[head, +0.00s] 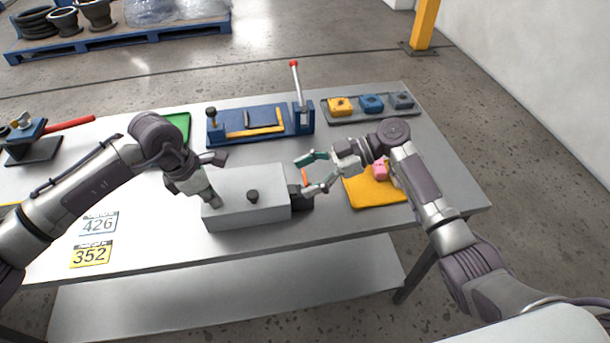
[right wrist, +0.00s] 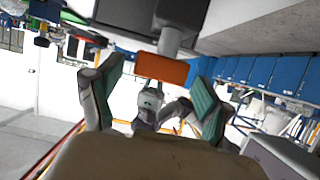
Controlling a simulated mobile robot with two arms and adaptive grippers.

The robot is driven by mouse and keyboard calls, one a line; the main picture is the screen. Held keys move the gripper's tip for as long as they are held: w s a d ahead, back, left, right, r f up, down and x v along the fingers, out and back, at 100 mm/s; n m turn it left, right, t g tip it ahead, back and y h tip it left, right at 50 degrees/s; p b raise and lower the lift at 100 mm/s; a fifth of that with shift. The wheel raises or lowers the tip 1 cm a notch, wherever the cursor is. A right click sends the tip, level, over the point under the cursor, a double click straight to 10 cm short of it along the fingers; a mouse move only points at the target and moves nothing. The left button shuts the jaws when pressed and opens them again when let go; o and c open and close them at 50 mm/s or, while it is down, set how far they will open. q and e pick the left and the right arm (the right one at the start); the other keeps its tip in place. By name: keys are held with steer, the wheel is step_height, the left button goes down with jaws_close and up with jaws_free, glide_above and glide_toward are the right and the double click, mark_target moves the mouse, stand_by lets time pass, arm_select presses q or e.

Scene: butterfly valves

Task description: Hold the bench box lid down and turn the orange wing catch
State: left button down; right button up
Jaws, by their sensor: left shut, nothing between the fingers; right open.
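The orange wing catch (head: 305,177) is at the box's right end, by a dark block (head: 301,198). It shows as an orange bar in the right wrist view (right wrist: 162,69). My right gripper (head: 303,174) is open, its green-padded fingers on either side of the catch, apart from it.
A blue fixture (head: 222,130) with a red-tipped lever stands behind the box. A tray (head: 357,118) of coloured blocks is at the back right. A yellow mat (head: 368,195) with a pink object (head: 380,171) lies right of the box. Number plates (head: 91,254) lie front left.

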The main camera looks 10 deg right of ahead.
steer(key=shift+a+f, duration=0.15)
steer(key=shift+a, duration=0.1)
steer(key=c, duration=1.2)
